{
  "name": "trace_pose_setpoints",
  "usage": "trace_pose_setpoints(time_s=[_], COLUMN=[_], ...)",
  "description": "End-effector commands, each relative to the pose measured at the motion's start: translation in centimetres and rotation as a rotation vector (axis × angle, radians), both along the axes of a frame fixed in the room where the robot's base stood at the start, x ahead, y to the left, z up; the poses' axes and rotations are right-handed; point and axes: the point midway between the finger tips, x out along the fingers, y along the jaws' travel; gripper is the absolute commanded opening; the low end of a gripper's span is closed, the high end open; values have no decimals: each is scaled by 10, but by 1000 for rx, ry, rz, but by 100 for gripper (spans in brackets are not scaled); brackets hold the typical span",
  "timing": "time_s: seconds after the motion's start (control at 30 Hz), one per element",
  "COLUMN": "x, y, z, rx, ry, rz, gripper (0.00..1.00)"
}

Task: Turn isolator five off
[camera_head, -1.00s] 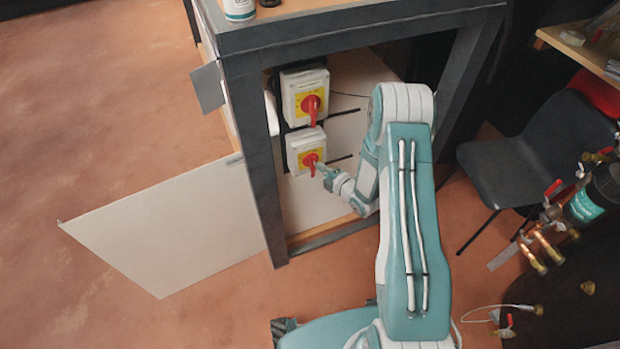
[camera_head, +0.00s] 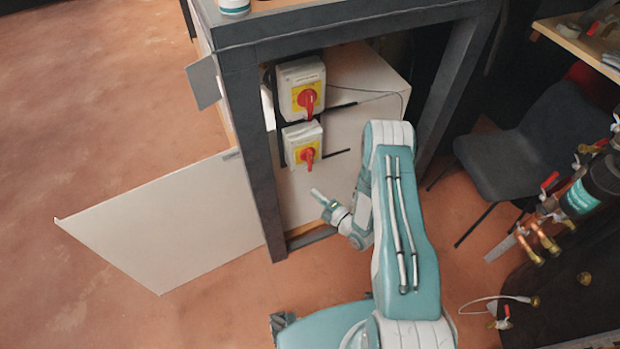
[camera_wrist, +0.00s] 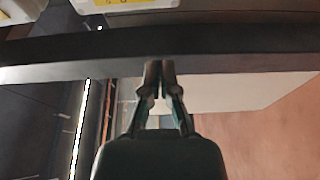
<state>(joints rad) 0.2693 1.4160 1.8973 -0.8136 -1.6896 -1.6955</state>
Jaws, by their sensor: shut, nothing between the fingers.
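Two isolator switches with red handles on yellow plates sit inside the open frame in the head view. The upper isolator (camera_head: 302,88) has its red handle pointing down. The lower isolator (camera_head: 303,145) also has its red handle pointing down. I cannot read their numbers. My gripper (camera_head: 315,192) is shut and empty, below the lower isolator and apart from it. In the wrist view my gripper (camera_wrist: 160,64) shows its two fingertips together, with part of a yellow plate (camera_wrist: 120,2) at the top edge.
A dark frame (camera_head: 262,160) surrounds the isolators, with an open white door panel (camera_head: 160,220) at the left. A black chair (camera_head: 515,155) stands at the right near red-handled valves (camera_head: 550,182). Floor is clear at the left.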

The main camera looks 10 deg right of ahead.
Motion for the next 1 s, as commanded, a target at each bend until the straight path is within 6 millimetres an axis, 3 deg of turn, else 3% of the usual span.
trace_pose_setpoints(time_s=[0.6,0.8,1.0], x=[85,89,91], y=[51,21,10], z=[1,0,0], rx=[0,1,1], ry=[-4,-1,-1], rz=[2,-3,-1], gripper=[0,0,0])
